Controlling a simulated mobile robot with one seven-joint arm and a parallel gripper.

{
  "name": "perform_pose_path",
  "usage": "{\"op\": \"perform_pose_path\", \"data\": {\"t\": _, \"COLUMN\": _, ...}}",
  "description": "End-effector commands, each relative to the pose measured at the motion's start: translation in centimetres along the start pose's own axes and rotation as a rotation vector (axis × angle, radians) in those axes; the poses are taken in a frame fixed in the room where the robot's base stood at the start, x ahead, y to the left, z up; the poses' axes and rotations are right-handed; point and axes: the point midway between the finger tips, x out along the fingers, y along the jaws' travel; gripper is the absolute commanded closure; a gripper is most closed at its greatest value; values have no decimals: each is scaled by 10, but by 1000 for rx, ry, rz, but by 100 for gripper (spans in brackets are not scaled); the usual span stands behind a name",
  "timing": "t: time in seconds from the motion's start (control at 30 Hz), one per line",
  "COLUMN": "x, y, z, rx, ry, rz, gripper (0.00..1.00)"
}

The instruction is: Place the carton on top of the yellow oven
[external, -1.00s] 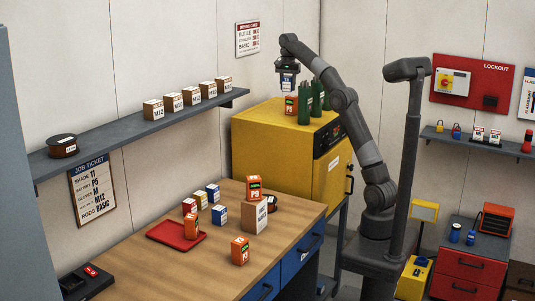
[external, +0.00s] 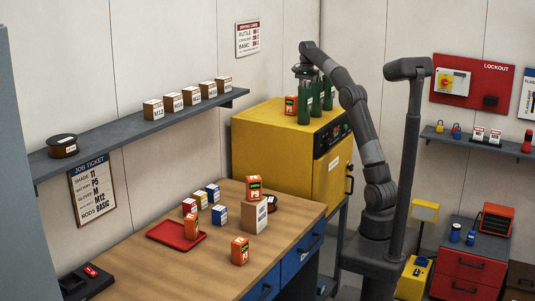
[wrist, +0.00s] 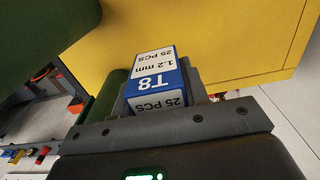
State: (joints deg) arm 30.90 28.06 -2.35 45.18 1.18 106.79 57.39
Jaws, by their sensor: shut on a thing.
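The carton (wrist: 157,80) is a small white and blue box marked T8 and 25 PCS. In the wrist view my gripper (wrist: 158,96) is shut on it, with a grey jaw on either side. In the external view my gripper (external: 303,72) is above the yellow oven (external: 262,118), behind green bottles, and the carton is hidden there. The oven also shows in the wrist view (wrist: 225,35), beyond the carton. I cannot tell whether the carton touches the oven top.
Several green bottles (external: 315,97) and an orange box (external: 291,104) stand on the oven near my gripper. The oven's left top is clear. The wooden bench (external: 225,275) holds a red tray (external: 163,235) and several boxes. A wall shelf (external: 130,130) carries more boxes.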

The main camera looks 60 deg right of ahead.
Motion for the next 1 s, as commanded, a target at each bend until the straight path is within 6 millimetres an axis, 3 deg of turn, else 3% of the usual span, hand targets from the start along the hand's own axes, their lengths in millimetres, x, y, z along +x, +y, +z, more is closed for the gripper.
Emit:
{"op": "perform_pose_path", "data": {"t": 0.6, "x": 58, "y": 0, "z": 1, "rx": 0, "ry": 0, "rz": 1, "gripper": 84}}
{"op": "perform_pose_path", "data": {"t": 1.0, "x": 64, "y": 0, "z": 1, "rx": 0, "ry": 1, "rz": 0, "gripper": 84}}
